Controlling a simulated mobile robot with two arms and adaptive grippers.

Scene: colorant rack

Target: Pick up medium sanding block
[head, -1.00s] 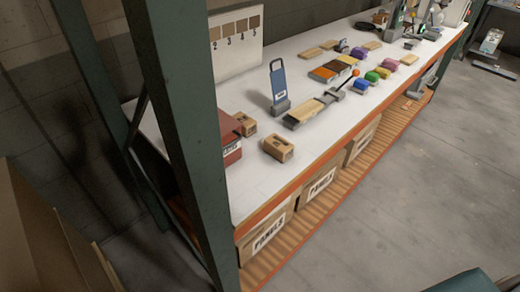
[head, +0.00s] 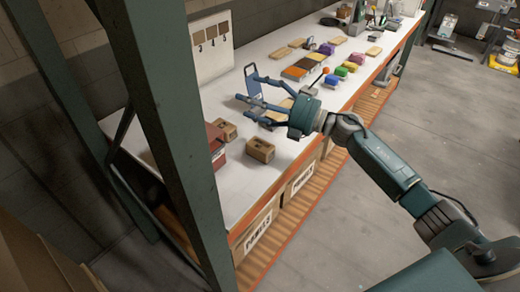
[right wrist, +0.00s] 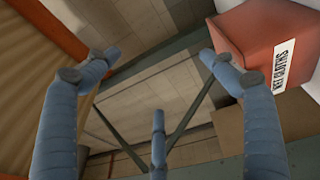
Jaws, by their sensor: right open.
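Two tan blocks, one nearer (head: 260,150) and one farther (head: 224,130), sit on the white bench top in the head view. Several coloured blocks, among them a green one (head: 341,71), stand farther along the bench. I cannot read which one is the medium sanding block. My right gripper (head: 247,92) is open and empty, its fingers spread above the bench and pointing left, beyond the tan blocks. It hides part of the tools there. In the right wrist view its three blue fingers (right wrist: 142,75) are spread with nothing between them. My left gripper is not in view.
A red box (head: 215,146) stands at the bench's near left end; it also shows in the right wrist view (right wrist: 265,40). A green rack post (head: 165,130) rises in front. Labelled cartons (head: 258,230) fill the lower shelf.

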